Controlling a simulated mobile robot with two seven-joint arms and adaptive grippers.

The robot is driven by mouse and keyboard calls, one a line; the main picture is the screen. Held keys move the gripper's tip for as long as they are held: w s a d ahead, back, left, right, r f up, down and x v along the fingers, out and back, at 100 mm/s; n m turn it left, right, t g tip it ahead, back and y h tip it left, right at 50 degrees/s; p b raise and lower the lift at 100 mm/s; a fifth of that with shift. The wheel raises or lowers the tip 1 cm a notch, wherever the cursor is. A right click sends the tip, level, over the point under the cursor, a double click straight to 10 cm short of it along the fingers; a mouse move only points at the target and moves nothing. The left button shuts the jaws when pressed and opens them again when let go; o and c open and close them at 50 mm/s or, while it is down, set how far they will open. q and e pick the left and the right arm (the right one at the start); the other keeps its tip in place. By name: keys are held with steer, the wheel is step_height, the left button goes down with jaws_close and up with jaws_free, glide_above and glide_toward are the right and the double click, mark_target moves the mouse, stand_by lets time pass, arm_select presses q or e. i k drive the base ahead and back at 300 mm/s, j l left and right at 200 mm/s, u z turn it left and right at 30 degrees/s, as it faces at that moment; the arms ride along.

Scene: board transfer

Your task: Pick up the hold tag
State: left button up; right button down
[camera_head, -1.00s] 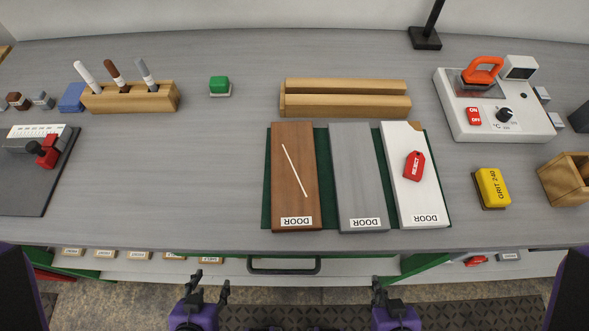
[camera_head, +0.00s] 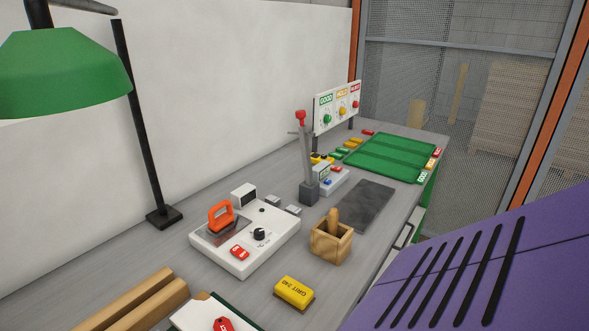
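A white sign board (camera_head: 322,126) stands at the far right end of the bench, with a green, a yellow and a red panel. A small yellow tag (camera_head: 342,111) hangs under the yellow panel, whose lettering looks like HOLD. A green tag (camera_head: 327,119) hangs to its left and a red tag (camera_head: 355,104) to its right. More small yellow pieces (camera_head: 355,142) lie on the bench below the board; their lettering is too small to read. Neither gripper is in view; a purple link of my arm fills the lower right.
Green mats (camera_head: 390,152) lie near the board. In front are a grey lever press (camera_head: 307,190), a dark plate (camera_head: 362,207), a wooden box (camera_head: 331,244), a white heating unit (camera_head: 245,235) and a yellow grit block (camera_head: 294,291). A green lamp (camera_head: 65,72) stands at left.

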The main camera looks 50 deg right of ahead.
mark_target(352, 145)
steer(key=k+l, duration=0.4)
steer(key=l, duration=0.2)
steer(key=k+l+z, duration=0.1)
steer(key=l, duration=0.2)
steer(key=k+l, duration=0.2)
steer(key=k+l+z, duration=0.15)
steer(key=l, duration=0.25)
steer(key=z, duration=1.25)
steer(key=l, duration=0.1)
